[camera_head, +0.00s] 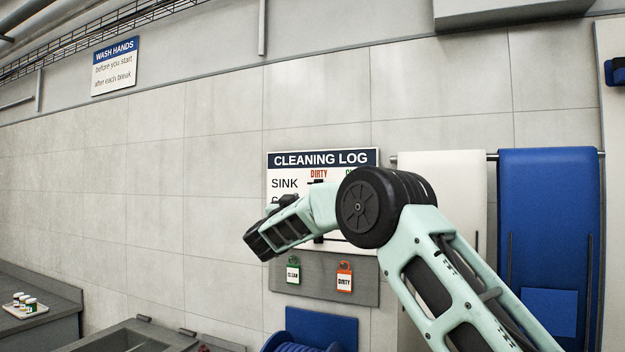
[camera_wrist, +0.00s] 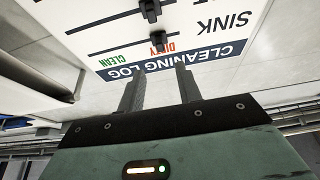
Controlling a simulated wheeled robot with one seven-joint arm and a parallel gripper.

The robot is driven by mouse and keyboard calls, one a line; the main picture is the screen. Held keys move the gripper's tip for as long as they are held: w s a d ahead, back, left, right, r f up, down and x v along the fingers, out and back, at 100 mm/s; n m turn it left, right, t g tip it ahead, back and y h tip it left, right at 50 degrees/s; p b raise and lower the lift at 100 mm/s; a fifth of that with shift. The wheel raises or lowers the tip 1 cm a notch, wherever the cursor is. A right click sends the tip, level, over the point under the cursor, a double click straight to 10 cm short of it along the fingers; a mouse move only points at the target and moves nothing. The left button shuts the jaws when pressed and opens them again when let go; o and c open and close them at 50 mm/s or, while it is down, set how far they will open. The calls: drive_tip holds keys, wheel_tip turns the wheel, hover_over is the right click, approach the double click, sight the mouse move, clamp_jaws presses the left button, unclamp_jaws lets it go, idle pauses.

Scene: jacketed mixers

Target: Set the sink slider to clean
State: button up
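The cleaning log board (camera_head: 275,179) hangs on the tiled wall, partly hidden by my arm. It appears upside down in the wrist view (camera_wrist: 85,18). The sink slider (camera_wrist: 158,38) is a dark knob on the SINK row's black track, by the DIRTY label; the CLEAN label (camera_wrist: 112,60) is farther along, left in the wrist view. In the head view its knob (camera_head: 318,183) shows under DIRTY, while the CLEAN side is mostly hidden. My gripper (camera_wrist: 160,70) is open and empty, its fingers apart near the board's header, with the knob beyond the tips.
A second dark knob (camera_wrist: 150,9) sits on the neighbouring row. Green CLEAN (camera_head: 293,272) and orange DIRTY (camera_head: 344,279) tags hang below the board. A blue towel (camera_head: 547,210) and a white one (camera_head: 445,178) hang at right.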

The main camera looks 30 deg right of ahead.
drive_tip(key=p+x, duration=0.5)
drive_tip(key=x, duration=0.5)
drive_tip(key=shift+r, duration=0.1)
clamp_jaws()
